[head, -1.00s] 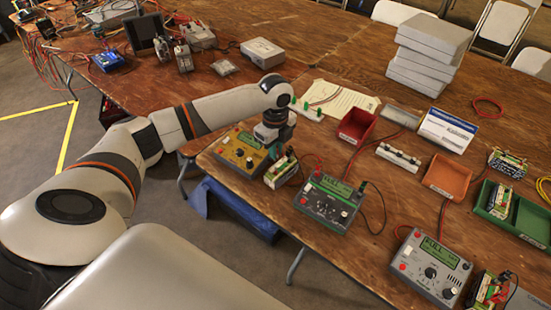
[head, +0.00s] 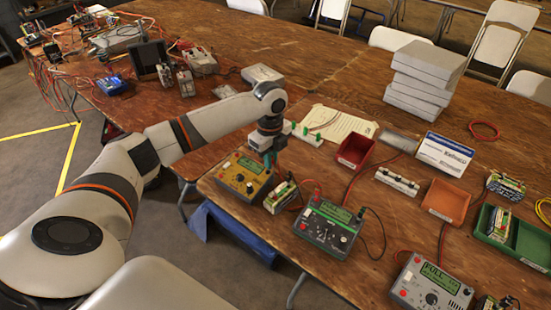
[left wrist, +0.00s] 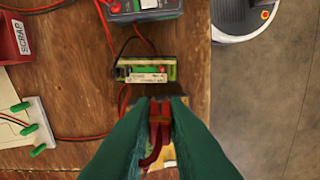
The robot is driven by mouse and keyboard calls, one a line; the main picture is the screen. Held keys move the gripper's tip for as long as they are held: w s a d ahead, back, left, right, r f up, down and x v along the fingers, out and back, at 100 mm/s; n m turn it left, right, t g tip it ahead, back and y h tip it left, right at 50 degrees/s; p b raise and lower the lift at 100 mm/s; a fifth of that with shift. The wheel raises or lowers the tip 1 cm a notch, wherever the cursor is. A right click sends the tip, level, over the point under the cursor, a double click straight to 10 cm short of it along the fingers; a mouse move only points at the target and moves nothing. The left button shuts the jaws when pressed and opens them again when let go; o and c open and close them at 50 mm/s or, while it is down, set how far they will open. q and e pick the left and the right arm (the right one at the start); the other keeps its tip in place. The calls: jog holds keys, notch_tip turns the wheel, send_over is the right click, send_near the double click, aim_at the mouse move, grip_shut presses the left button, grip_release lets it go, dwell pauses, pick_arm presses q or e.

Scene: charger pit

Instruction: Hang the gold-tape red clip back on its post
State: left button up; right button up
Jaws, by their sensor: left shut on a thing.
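My left gripper (head: 268,158) is shut on a red clip, over the table's near edge. In the left wrist view, the green fingers (left wrist: 158,112) pinch the red clip (left wrist: 153,148), with a gold-brown band across it. A small battery pack (head: 281,196) lies just beyond the fingers; it also shows in the left wrist view (left wrist: 147,70). A white strip with green pegs or clips (head: 303,133) lies farther back; it shows at the left of the wrist view (left wrist: 28,125). I cannot tell which post belongs to the clip. My right gripper is not in view.
A yellow charger (head: 242,178) sits beside the pack. A green-grey charger (head: 328,227) with red and black leads stands to the right. A red bin (head: 356,150), another white strip (head: 397,181) and an orange bin (head: 446,200) lie beyond.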

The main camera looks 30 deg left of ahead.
pick_arm(q)
jog(key=w+a+f+b, duration=0.1)
jog(key=w+a+b, duration=0.1)
jog(key=a, duration=0.7)
jog(key=w+a+b, duration=0.3)
jog(key=w+a, duration=0.1)
jog(key=a, duration=0.6)
jog(key=shift+f, duration=0.35)
jog(key=shift+w+f, duration=0.1)
jog(key=shift+f+b, duration=2.05)
jog(key=shift+f, duration=1.4)
jog(key=shift+f, duration=0.15)
